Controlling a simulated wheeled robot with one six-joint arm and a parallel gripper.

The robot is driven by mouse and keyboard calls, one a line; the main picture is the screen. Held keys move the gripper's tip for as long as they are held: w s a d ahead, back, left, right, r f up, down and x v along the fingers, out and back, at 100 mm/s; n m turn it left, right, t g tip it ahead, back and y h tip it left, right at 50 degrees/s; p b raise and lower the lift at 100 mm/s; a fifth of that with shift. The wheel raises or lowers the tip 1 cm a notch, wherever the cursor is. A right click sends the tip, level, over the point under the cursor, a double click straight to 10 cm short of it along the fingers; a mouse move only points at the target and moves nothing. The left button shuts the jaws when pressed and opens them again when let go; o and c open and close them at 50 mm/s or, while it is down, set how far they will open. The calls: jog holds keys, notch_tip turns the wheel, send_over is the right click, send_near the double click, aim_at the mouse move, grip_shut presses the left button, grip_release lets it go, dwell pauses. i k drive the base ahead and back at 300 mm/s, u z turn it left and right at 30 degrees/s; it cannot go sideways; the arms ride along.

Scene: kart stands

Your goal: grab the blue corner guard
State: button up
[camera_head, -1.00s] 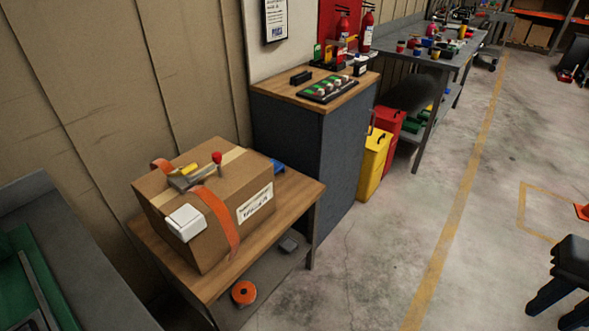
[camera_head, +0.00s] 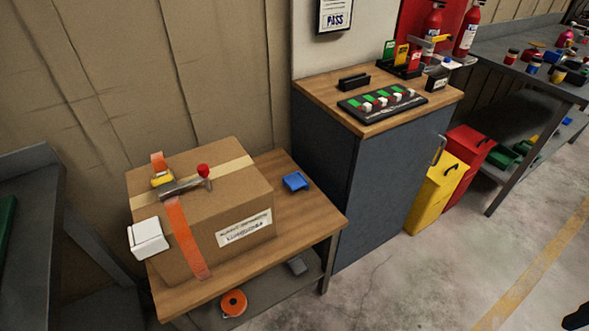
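The blue corner guard (camera_head: 295,181) is a small blue piece lying on the wooden top of a low table (camera_head: 318,209). It sits to the right of a large cardboard box (camera_head: 232,196), apart from it, near the table's right back part. It shows unobstructed. My gripper is not in view.
An orange roll (camera_head: 234,303) lies on the lower shelf. A dark cabinet (camera_head: 350,170) stands right of the table. Bare floor lies in front.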

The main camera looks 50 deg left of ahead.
aim_at(296, 182)
jog(key=u, duration=0.55)
jog(key=i, duration=0.95)
jog(key=u, duration=1.5)
jog(key=i, duration=0.5)
jog(key=u, duration=0.5)
